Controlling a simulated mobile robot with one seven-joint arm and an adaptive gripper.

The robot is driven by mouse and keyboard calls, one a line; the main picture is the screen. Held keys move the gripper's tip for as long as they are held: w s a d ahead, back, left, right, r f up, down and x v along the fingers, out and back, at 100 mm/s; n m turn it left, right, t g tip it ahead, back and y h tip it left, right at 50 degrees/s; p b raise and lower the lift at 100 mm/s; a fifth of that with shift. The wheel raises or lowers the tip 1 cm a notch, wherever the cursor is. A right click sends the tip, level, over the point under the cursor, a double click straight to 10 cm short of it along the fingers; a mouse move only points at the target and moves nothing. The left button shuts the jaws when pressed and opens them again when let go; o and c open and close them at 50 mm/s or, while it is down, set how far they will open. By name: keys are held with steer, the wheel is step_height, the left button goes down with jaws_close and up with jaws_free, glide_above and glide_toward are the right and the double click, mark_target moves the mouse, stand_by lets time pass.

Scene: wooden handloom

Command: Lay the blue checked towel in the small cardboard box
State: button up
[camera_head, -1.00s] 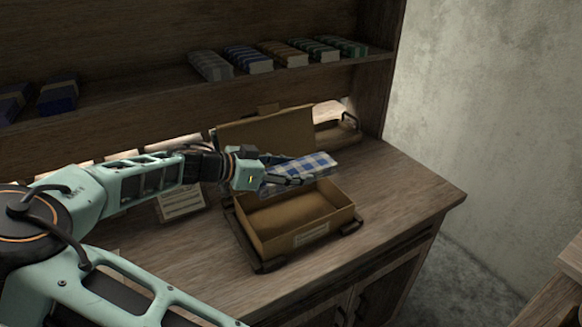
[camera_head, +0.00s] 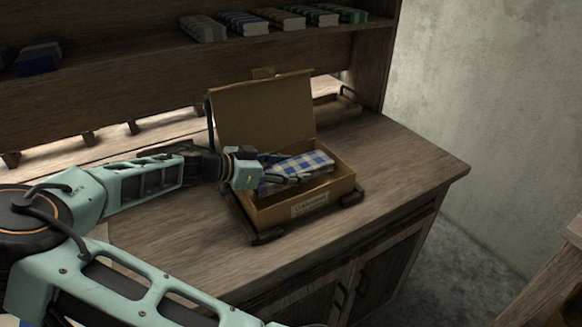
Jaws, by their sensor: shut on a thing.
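The blue checked towel (camera_head: 308,162) is a folded blue-and-white bundle. My gripper (camera_head: 292,177) is shut on its left part. The towel is at the small cardboard box (camera_head: 318,200), at about the height of its rim, with its lower side hidden. I cannot tell whether it touches the box floor. The box is open, its lid (camera_head: 265,108) standing up at the back, and a label is on its front wall. My gripper reaches in over the box's left side and hides part of the inside.
The box sits on a dark tray (camera_head: 268,237) with handles on the wooden cabinet top (camera_head: 410,165). Folded cloths (camera_head: 245,23) lie on the shelf (camera_head: 150,65) behind. A second tray (camera_head: 340,105) stands at the back right. The cabinet top is clear to the right.

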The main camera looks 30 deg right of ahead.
steer(key=o, duration=1.3)
steer(key=shift+a, duration=0.15)
steer(key=v, duration=1.1)
steer(key=shift+a+r, duration=0.15)
steer(key=shift+a, duration=0.25)
steer(key=shift+d, duration=0.1)
